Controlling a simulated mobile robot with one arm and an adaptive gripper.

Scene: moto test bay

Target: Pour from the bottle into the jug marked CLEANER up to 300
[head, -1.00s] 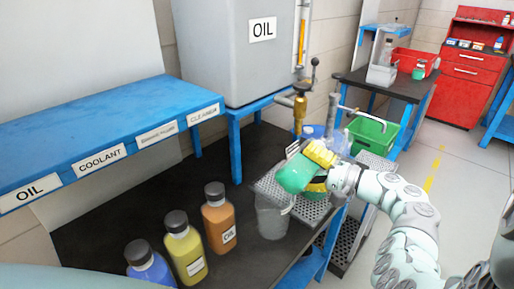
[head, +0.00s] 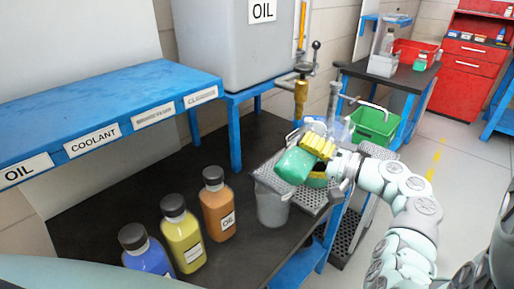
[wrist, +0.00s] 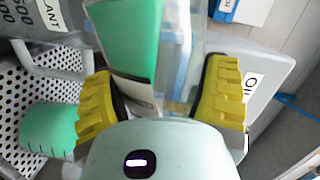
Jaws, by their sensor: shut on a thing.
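My gripper (head: 318,146), with yellow finger pads, is shut on a green bottle (head: 295,164). The bottle is strongly tilted, its lower-left end above a grey see-through jug (head: 272,208) at the bench edge. Whether liquid is flowing is not visible. In the wrist view the green bottle (wrist: 132,35) is between the yellow fingers. A grey jug (wrist: 55,15) there has marks reading 500 and lettering ending in "LANT". I cannot read CLEANER on any jug. A green ridged round piece (wrist: 48,128) lies left of the fingers; I cannot tell whether it belongs to the bottle.
Blue (head: 146,255), yellow (head: 183,238) and orange (head: 218,208) bottles stand left of the jug. A perforated metal tray (head: 268,176) and brass tap (head: 301,98) are close to my gripper. A blue labelled shelf (head: 100,98) is at left, a green bin (head: 372,130) behind.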

